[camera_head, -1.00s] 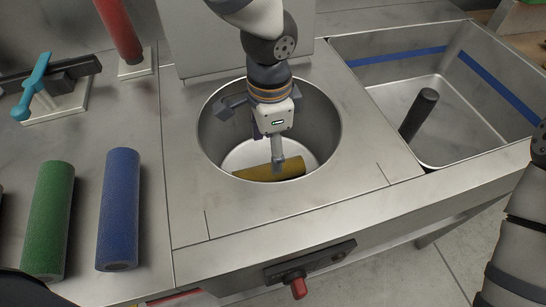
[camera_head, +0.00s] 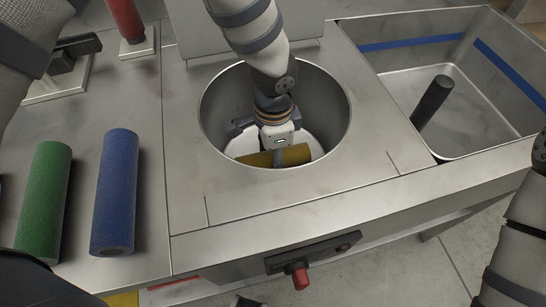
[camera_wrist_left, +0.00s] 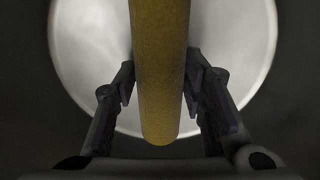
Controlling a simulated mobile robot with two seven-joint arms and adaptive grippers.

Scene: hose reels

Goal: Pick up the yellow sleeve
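The yellow sleeve (camera_head: 296,154) lies on its side low in the round steel well (camera_head: 345,130). My left gripper (camera_head: 278,158) reaches down into the well, with one finger in front of the sleeve. In the left wrist view the sleeve (camera_wrist_left: 160,70) runs between the two fingers (camera_wrist_left: 160,85). Both finger pads appear to press against its sides, so the gripper looks shut on it. The sleeve's far end is out of that frame. I cannot tell whether the sleeve is clear of the well floor.
A green sleeve (camera_head: 44,200) and a blue sleeve (camera_head: 115,190) lie on the steel counter at left. A red post (camera_head: 125,18) stands behind them. A rectangular basin at right holds a dark post (camera_head: 431,102). A red knob (camera_head: 299,276) sits on the front panel.

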